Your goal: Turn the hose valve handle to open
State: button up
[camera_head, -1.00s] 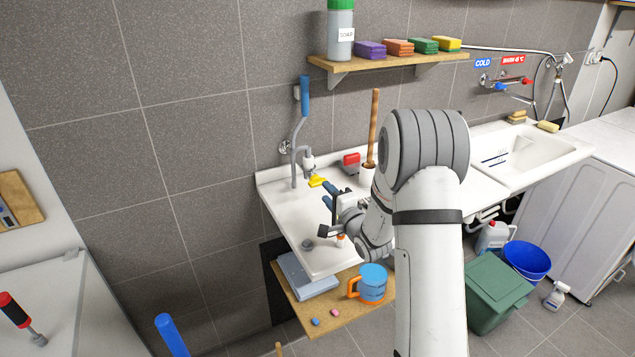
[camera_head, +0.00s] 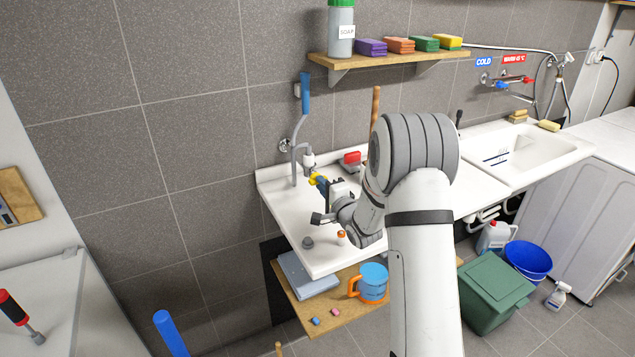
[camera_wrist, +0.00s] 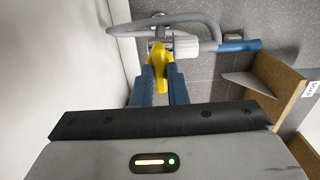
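The hose valve with its yellow handle (camera_head: 315,177) hangs at the end of a curved grey pipe above the left of the white sink counter. In the wrist view my gripper (camera_wrist: 160,82) hides the handle's lower end.
A wooden shelf (camera_head: 390,59) with a soap bottle and sponges is above. A red block (camera_head: 350,157) and a wooden stick (camera_head: 375,105) stand behind my arm. A grey hose with a blue end (camera_head: 306,95) rises beside the valve.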

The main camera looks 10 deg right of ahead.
grip_shut()
jog(key=shift+f+b, duration=0.15)
jog(key=shift+b, duration=0.2)
jog(key=n+b, duration=0.4)
jog(key=b, duration=0.1)
jog(key=shift+n, duration=0.3)
